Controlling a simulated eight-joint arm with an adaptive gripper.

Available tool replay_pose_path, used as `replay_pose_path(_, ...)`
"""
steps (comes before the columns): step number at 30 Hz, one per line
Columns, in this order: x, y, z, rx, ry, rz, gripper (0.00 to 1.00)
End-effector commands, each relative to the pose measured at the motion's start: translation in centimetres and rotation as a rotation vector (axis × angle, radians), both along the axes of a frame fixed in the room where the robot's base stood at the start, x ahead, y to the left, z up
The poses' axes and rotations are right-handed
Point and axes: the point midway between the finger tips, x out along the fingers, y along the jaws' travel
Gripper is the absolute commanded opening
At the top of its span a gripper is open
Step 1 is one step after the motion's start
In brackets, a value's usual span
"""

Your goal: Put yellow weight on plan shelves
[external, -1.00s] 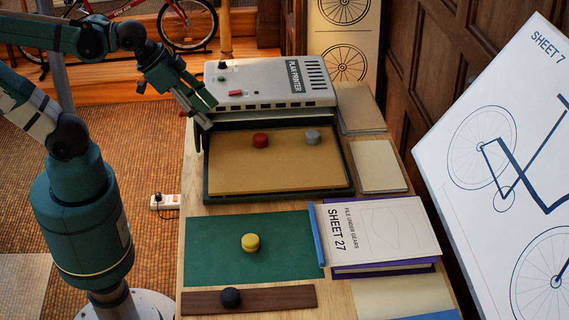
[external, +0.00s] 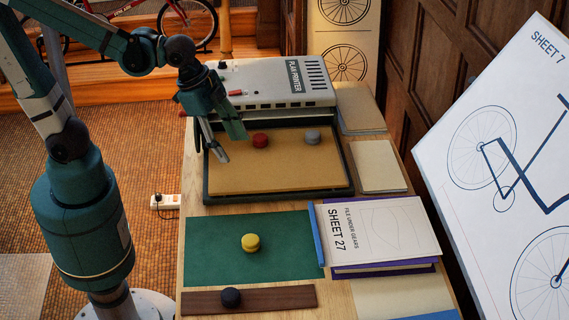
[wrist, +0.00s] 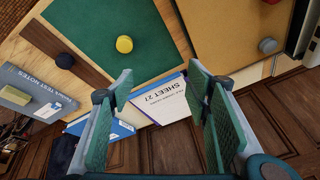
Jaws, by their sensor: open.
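The yellow weight (external: 250,243), a small round knob-like piece, sits on the green mat (external: 208,262) at the front of the table. It also shows in the wrist view (wrist: 124,44), upper left of centre. My gripper (external: 233,150) is open and empty, above the tan board of the black-framed tray, behind and a little left of the yellow weight. In the wrist view the open fingers (wrist: 160,88) are wide apart with nothing between them. I cannot make out plan shelves in either view.
A red weight (external: 261,140) and a grey weight (external: 312,137) sit on the tan board (external: 280,175). The plan printer (external: 270,83) stands behind. A dark weight (external: 231,297) rests on a brown strip (external: 285,297). Books marked Sheet 27 (external: 380,230) lie right of the mat.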

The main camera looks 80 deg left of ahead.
Motion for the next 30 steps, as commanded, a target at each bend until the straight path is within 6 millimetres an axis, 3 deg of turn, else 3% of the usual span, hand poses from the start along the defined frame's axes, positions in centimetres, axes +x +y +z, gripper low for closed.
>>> replay_pose_path(13, 2.6, -3.4, -4.9, 0.079, 0.107, -0.247, 0.48)
replay_pose_path(30, 4.4, -7.8, -12.5, 0.156, 0.241, -0.572, 0.48)
